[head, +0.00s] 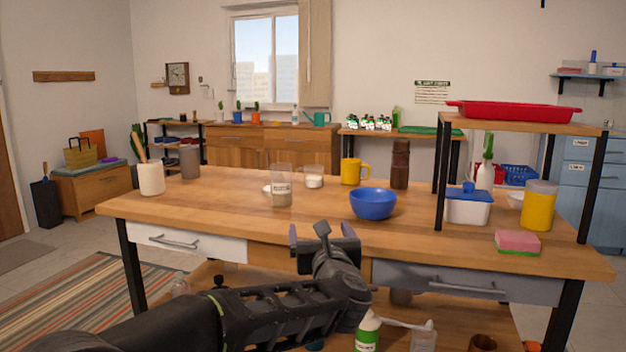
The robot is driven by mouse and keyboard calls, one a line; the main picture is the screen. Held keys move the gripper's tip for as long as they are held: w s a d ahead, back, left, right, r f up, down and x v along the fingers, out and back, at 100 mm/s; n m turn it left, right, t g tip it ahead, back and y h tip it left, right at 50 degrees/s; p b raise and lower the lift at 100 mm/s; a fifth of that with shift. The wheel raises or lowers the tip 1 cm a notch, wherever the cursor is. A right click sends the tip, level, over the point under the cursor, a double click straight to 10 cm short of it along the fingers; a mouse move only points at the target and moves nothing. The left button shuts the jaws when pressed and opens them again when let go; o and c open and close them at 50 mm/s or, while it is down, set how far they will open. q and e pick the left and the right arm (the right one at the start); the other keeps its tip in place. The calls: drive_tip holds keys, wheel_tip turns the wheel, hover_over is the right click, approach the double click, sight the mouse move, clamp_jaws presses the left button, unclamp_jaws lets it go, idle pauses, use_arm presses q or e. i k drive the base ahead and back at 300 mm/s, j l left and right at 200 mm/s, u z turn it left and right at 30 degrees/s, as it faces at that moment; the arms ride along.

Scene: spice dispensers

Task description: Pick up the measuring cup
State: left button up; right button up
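No object is clearly marked as the measuring cup. A clear container (281,187) with a small label and pale contents stands on the wooden table (225,205). A small clear cup with white contents (313,177) is behind it to the right. A yellow mug with a handle (352,171) stands further right. I cannot tell which one is the measuring cup. My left gripper (321,232) is at the table's front edge, below and nearer than these items. Its fingers look spread apart with nothing between them. My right gripper is not in view.
A blue bowl (373,203) stands right of the clear containers. A brown grinder (400,164) is behind it. A black-legged shelf (520,124) holding a red tray (513,111) stands over the table's right side. The table's left front is clear.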

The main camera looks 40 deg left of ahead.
sight(314, 174)
drive_tip(key=i+j, duration=1.2)
drive_tip(key=j, duration=0.1)
